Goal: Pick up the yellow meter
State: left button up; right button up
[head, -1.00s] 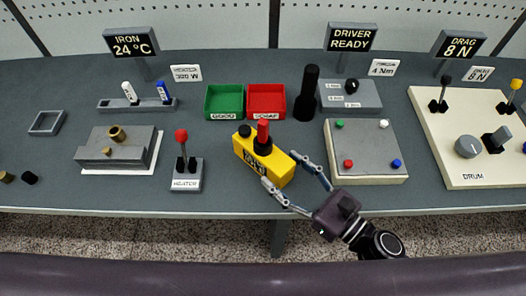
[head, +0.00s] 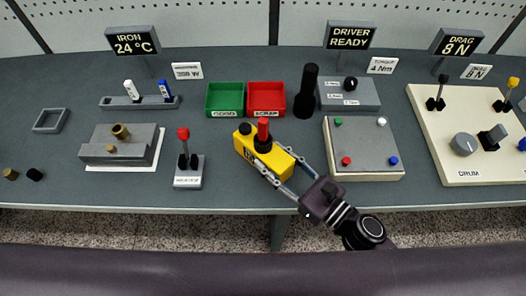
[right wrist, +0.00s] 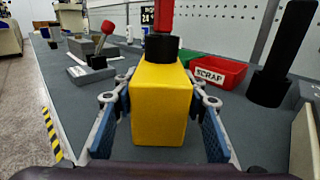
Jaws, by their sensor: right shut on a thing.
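The yellow meter (head: 262,158) is a box with a black knob and a red-topped black post. It is at the front middle of the table in the head view, below the red tray. It fills the middle of the right wrist view (right wrist: 160,104). My right gripper (head: 284,167) reaches it from the lower right. Its fingers lie along both sides of the meter and are shut on it. I cannot tell whether the meter is clear of the table. My left gripper is not in view.
A green tray (head: 208,101) and a red scrap tray (head: 283,99) stand behind the meter. A black driver (head: 304,94) stands upright beside them. A heater switch (head: 188,178) is to the left, and a grey panel with coloured buttons (head: 360,150) is to the right.

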jog(key=shift+r, duration=0.1)
jog(key=shift+c, duration=1.4)
notch_tip(320, 180, up, 20)
jog(key=p, duration=0.7)
jog(key=shift+p, duration=0.3)
notch_tip(320, 180, down, 19)
jog(key=b, duration=1.6)
jog(key=shift+b, duration=0.3)
jog(key=shift+f+b, duration=0.6)
jog(key=shift+f, duration=0.05)
